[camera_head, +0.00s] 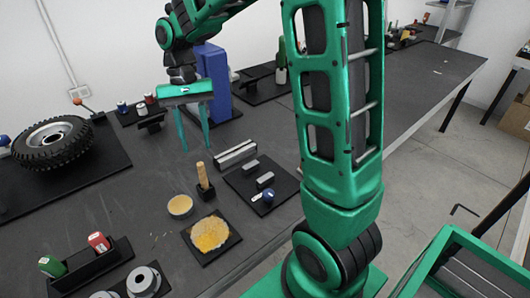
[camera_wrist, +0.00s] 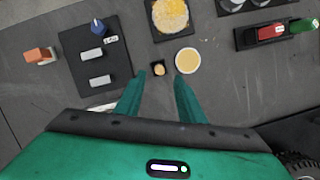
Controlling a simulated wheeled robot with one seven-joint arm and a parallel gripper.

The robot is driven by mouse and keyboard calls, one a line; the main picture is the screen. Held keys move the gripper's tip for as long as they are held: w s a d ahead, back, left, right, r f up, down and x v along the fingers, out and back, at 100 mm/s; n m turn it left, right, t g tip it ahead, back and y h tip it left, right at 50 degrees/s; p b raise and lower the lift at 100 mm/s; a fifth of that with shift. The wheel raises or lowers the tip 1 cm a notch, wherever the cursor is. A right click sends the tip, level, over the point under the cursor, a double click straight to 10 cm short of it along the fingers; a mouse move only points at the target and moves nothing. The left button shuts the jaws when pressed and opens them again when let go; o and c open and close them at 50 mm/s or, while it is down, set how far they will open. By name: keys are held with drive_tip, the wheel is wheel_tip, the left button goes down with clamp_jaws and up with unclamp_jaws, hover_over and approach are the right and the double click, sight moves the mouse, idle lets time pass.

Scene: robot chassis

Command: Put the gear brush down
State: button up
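An upright wooden-handled tool, apparently the gear brush (camera_head: 202,174), stands in a small dark holder (camera_head: 206,193) on the dark workbench. In the wrist view the round top of its handle (camera_wrist: 159,70) shows between and just beyond my fingertips. Its bristles are not visible. My gripper (camera_head: 195,149) is open, with its fingers pointing down and nothing between them. In the head view it hangs above and slightly behind the handle, apart from it. In the wrist view both fingers of my gripper (camera_wrist: 160,75) are spread apart.
A round yellow-topped dish (camera_head: 180,206) and a black square with a yellow grainy patch (camera_head: 209,234) lie near the holder. A black mat (camera_head: 245,183) with grey blocks is to the right. A tyre (camera_head: 52,142) lies left. Bare bench shows left of the dish.

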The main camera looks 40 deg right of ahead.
drive_tip(key=s+d+m+t, duration=0.1)
drive_tip(key=s+d, duration=0.7)
drive_tip(key=s, duration=0.4)
drive_tip(key=s+d+m+t+h, duration=0.1)
drive_tip(key=s+d+t, duration=0.1)
drive_tip(key=s+d, duration=0.6)
drive_tip(key=s+f, duration=0.1)
drive_tip(key=s, duration=0.4)
drive_tip(key=shift+d, duration=0.3)
drive_tip(key=shift+s, duration=0.1)
drive_tip(key=shift+w+f, duration=0.2)
drive_tip(key=shift+w, duration=0.4)
drive_tip(key=shift+c, duration=0.5)
